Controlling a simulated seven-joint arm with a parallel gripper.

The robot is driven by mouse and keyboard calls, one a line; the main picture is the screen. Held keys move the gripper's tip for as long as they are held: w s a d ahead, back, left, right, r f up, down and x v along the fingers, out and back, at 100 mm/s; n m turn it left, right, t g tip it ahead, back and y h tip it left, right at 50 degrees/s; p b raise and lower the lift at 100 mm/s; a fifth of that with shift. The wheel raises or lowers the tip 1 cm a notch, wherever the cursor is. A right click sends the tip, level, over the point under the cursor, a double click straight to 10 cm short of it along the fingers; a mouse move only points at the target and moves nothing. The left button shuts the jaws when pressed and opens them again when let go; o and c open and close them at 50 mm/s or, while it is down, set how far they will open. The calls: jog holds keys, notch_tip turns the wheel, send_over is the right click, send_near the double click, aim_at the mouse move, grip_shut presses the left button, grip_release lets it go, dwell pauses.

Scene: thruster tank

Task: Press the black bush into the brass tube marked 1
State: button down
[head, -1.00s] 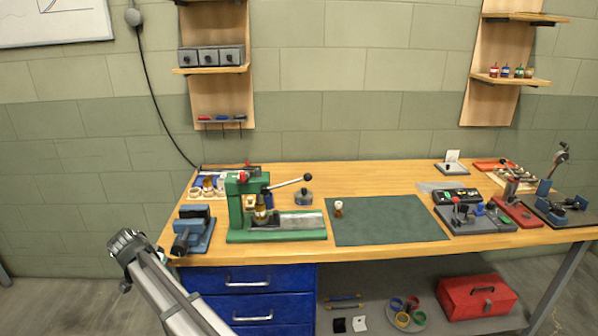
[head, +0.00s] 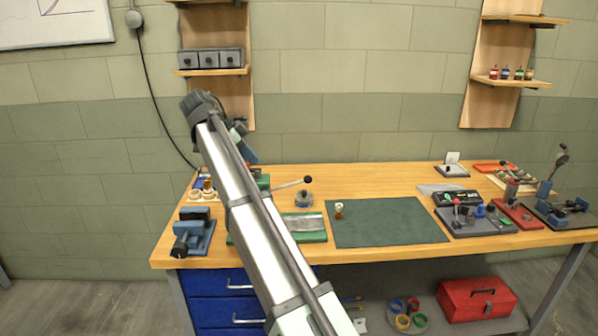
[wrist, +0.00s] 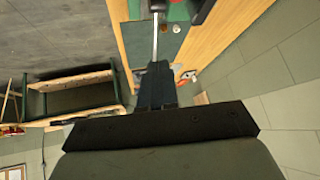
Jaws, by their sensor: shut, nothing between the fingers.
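My gripper (wrist: 157,78) is shut and empty in the wrist view, its fingers reaching towards a grey rod. A small brass-brown piece with a whitish top (head: 339,211) stands upright at the left edge of the dark green mat (head: 395,225). I cannot read a number on it. The green press (head: 306,237) is largely hidden by my arm; its lever (head: 290,185) shows to the right. The tool spot of the press is hidden. I cannot make out the black bush.
A blue vise (head: 193,232) stands at the bench's left front. Pale rings (head: 207,193) sit behind it. A round grey pot (head: 304,198) stands behind the press. Fixtures (head: 475,215) crowd the right side. Most of the mat is clear.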

jog(key=d+r+m+g, duration=0.1)
jog(key=d+r+m, duration=0.1)
jog(key=d+r, duration=0.3)
send_near(305, 178)
jog(key=x, duration=0.7)
jog(key=shift+w+h, duration=0.2)
jog(key=shift+h, duration=0.1)
jog(key=shift+r, duration=0.1)
jog(key=shift+d+f, duration=0.4)
jog(key=shift+f, duration=0.25)
jog(key=v, duration=1.4)
jog(key=shift+r, duration=0.45)
